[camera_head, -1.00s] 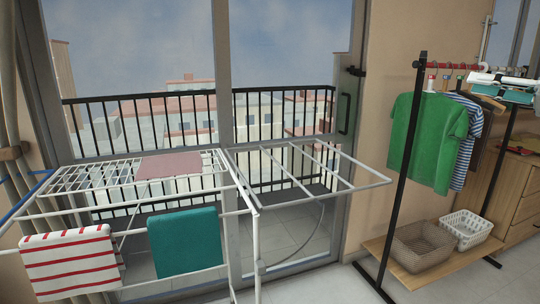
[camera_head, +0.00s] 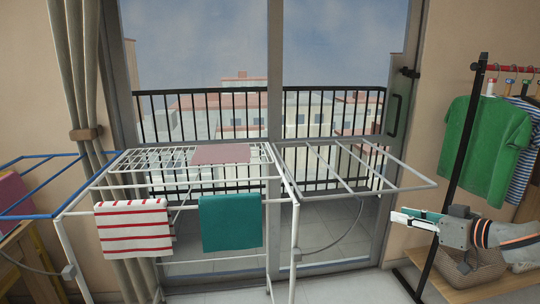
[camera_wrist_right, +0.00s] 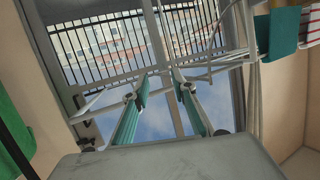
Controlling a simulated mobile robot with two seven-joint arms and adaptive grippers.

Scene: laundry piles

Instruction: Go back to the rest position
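My right gripper (camera_head: 402,217) reaches in from the right edge in the head view, in front of the garment rail and above its wooden shelf. In the right wrist view the gripper (camera_wrist_right: 160,84) has its two teal-padded fingers spread apart, with nothing between them. My left gripper is in no view. A white drying rack (camera_head: 365,167) stands in front of the glass door. It carries a red-striped white towel (camera_head: 135,228), a teal cloth (camera_head: 231,221) and a pink cloth (camera_head: 221,154).
The black-posted garment rail (camera_head: 462,150) holds a green T-shirt (camera_head: 485,145) and a blue-striped shirt (camera_head: 525,150). A wicker basket (camera_head: 468,272) sits on its shelf, partly behind my right arm. A blue frame (camera_head: 40,180) stands at the left.

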